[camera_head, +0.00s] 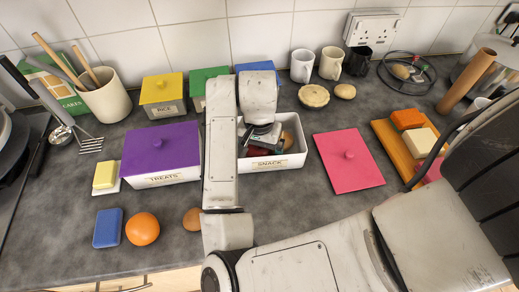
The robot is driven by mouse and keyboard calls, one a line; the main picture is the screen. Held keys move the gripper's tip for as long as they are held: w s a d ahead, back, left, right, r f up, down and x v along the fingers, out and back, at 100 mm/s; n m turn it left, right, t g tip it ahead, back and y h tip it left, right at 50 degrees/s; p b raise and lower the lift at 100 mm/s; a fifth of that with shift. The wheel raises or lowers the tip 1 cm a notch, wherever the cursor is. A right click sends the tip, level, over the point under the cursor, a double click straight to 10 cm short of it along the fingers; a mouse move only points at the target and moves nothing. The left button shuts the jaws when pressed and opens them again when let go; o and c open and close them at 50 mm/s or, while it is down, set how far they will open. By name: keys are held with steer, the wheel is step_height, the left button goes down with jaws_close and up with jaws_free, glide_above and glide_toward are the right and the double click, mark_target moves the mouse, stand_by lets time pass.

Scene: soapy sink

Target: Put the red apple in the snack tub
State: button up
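The snack tub (284,162) is a white open box with a "SNACK" label, standing at the middle of the counter. My gripper (260,146) points down into the tub, and my arm hides the tub's left part. A small red patch shows just under my gripper, but I cannot tell whether it is the red apple. A brown round thing (288,140) lies in the tub to the right of my gripper. The fingertips are too hidden to tell open from shut. A pink lid (350,172) lies flat on the counter right of the tub.
A purple-lidded "TREATS" tub (160,148) stands close on the left. An orange (142,229), a blue sponge-like block (108,228) and a brown egg-like thing (192,219) lie in front. A wooden board (394,148) with blocks is at right. Mugs and lidded boxes line the back.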

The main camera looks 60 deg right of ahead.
steer(key=shift+r, duration=0.15)
step_height(320, 180, up, 12)
steer(key=shift+r+p, duration=0.1)
steer(key=shift+p, duration=1.1)
